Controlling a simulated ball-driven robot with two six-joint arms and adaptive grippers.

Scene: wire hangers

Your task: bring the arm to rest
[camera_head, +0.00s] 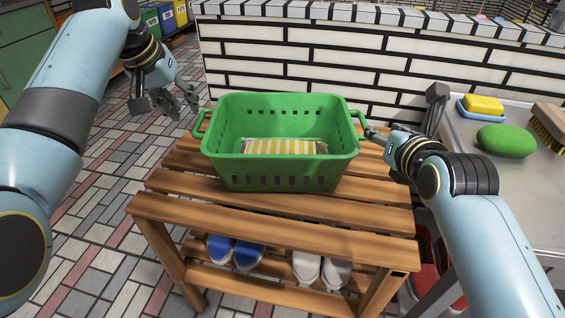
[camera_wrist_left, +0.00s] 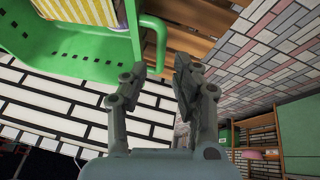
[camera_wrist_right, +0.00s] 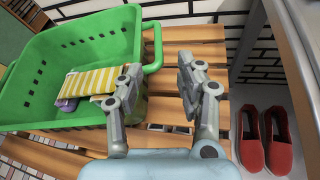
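My left gripper (camera_head: 176,100) hangs in the air left of the green basket (camera_head: 280,178), apart from it. In the left wrist view its fingers (camera_wrist_left: 158,76) are spread with nothing between them, and the basket's handle (camera_wrist_left: 154,42) lies beyond. My right gripper (camera_head: 376,134) is at the basket's right handle (camera_head: 358,117). In the right wrist view its fingers (camera_wrist_right: 160,76) are apart, with the handle (camera_wrist_right: 153,48) near the left finger; I cannot tell whether they touch. The basket stands upright on a slatted wooden bench and holds a yellow-and-white striped item (camera_head: 280,146).
The wooden bench (camera_head: 270,215) has blue and grey shoes on its lower shelf. At right, a metal counter (camera_head: 540,185) holds a green oval item (camera_head: 506,141), a yellow sponge (camera_head: 483,104) and a brush. A brick wall (camera_head: 330,60) stands behind. Red shoes (camera_wrist_right: 263,138) are below.

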